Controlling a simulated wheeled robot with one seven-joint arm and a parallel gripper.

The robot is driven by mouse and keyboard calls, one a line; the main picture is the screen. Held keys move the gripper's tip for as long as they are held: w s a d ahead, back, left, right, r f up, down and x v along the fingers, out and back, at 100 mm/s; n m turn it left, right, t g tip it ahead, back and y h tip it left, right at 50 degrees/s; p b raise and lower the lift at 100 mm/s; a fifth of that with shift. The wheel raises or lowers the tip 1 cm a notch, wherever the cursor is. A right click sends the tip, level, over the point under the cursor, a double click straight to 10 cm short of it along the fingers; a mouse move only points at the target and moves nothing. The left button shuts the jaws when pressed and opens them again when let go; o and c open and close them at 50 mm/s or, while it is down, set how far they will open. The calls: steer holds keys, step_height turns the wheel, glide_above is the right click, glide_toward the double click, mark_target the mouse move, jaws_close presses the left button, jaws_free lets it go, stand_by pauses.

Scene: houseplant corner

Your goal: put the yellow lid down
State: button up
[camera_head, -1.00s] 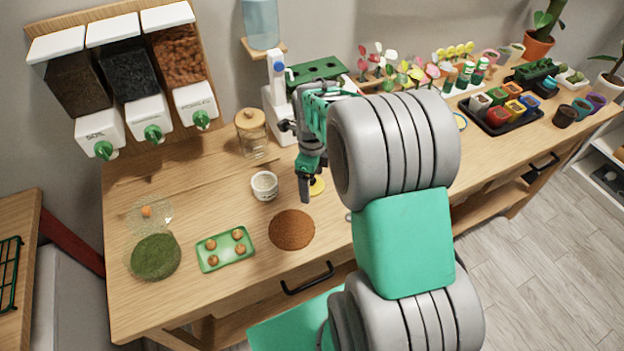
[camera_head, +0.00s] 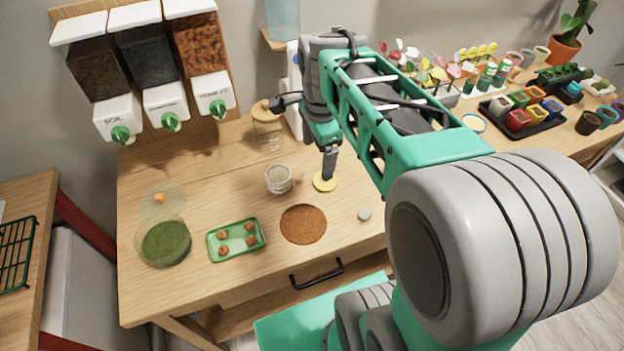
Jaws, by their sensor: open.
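The yellow lid (camera_head: 322,184) is a small flat disc on the wooden table (camera_head: 190,205), just right of a small white-and-clear jar (camera_head: 278,180). My gripper (camera_head: 327,176) points down at the lid, its fingertips right over or at the lid's upper edge. The jaws are open. I cannot tell whether the fingertips touch the lid, and part of the lid is hidden behind them.
A brown round mat (camera_head: 303,225) and a green tray (camera_head: 236,241) with several brown balls lie in front. A cork-topped jar (camera_head: 267,127) stands behind. Potted flowers and a black tray (camera_head: 541,129) of colored pots are at right.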

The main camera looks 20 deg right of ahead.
steer(key=s+a+n+t, duration=0.1)
steer(key=s+n, duration=0.3)
steer(key=n, duration=0.5)
steer(key=s+a+f+n+t, duration=0.1)
steer(key=s+a+n, duration=0.3)
steer(key=n, duration=0.5)
steer(key=shift+a+f, duration=0.3)
steer(key=shift+a, duration=0.05)
